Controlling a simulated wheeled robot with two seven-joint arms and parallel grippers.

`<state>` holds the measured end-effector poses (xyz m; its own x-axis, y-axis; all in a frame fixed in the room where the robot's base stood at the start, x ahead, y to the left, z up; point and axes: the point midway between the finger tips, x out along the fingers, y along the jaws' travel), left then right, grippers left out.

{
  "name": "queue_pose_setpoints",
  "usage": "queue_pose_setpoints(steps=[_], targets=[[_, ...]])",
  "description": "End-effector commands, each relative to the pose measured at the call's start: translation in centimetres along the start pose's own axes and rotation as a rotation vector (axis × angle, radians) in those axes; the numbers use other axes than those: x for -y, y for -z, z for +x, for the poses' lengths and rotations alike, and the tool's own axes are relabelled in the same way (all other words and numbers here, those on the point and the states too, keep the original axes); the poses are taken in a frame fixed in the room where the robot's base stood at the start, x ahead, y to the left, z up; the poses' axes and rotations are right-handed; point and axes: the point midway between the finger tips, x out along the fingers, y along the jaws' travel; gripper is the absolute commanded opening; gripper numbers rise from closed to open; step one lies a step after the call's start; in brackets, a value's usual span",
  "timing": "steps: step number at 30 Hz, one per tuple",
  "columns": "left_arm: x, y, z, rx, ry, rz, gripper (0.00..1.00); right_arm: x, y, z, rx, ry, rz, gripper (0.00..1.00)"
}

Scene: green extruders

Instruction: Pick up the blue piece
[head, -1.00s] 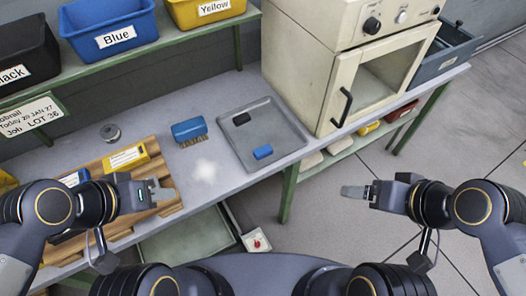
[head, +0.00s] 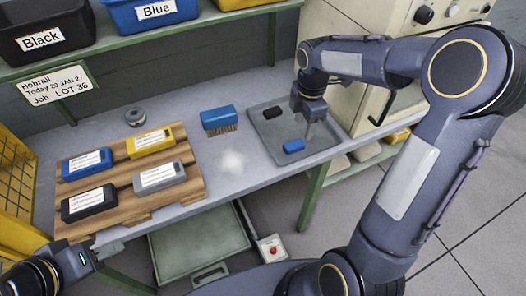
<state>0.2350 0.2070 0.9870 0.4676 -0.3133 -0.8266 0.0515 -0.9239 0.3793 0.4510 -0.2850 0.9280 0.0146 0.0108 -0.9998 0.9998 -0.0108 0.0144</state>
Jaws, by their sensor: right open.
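The small blue piece (head: 293,146) lies on the grey tray (head: 262,150) on the bench, near the tray's front edge. A small black piece (head: 272,112) lies further back on the same tray. My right gripper (head: 312,124) hangs over the tray, pointing down, open and apart from the blue piece, a little behind and to the right of it. My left gripper (head: 108,249) is at the lower left, in front of the wooden pallet; its jaw opening does not show clearly.
A cream oven (head: 385,60) stands behind my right arm. Labelled bins (head: 150,14) sit on the shelf above.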

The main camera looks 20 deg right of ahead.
Motion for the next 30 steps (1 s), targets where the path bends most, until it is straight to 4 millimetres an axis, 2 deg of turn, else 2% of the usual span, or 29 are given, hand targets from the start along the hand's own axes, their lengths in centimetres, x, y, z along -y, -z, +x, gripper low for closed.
queue_pose_setpoints(steps=[3, 11, 18, 21, 29, 30], targets=[[0.1, -0.1, 0.2, 0.000, 0.000, 0.000, 0.36, -0.7, -0.2, 1.4, 0.012, 0.017, -0.062, 0.55], [0.1, -0.1, 0.2, 0.000, 0.000, 0.000, 0.36, -0.6, -0.2, 4.1, 0.012, 0.020, -0.069, 0.55], [0.0, 0.0, 0.0, 0.000, 0.000, 0.000, 0.36, -0.5, -0.2, 7.6, 0.011, 0.020, -0.068, 0.55], [0.0, 0.0, 0.0, 0.000, 0.000, 0.000, 0.36, -0.6, -0.2, 8.5, 0.012, 0.017, -0.068, 0.55], [0.0, 0.0, 0.0, 0.000, 0.000, 0.000, 0.36, -0.6, -0.2, 8.8, 0.012, 0.016, -0.067, 0.55], [0.0, 0.0, 0.0, 0.000, 0.000, 0.000, 0.36, -0.6, -0.2, 8.8, 0.012, 0.016, -0.067, 0.51]])
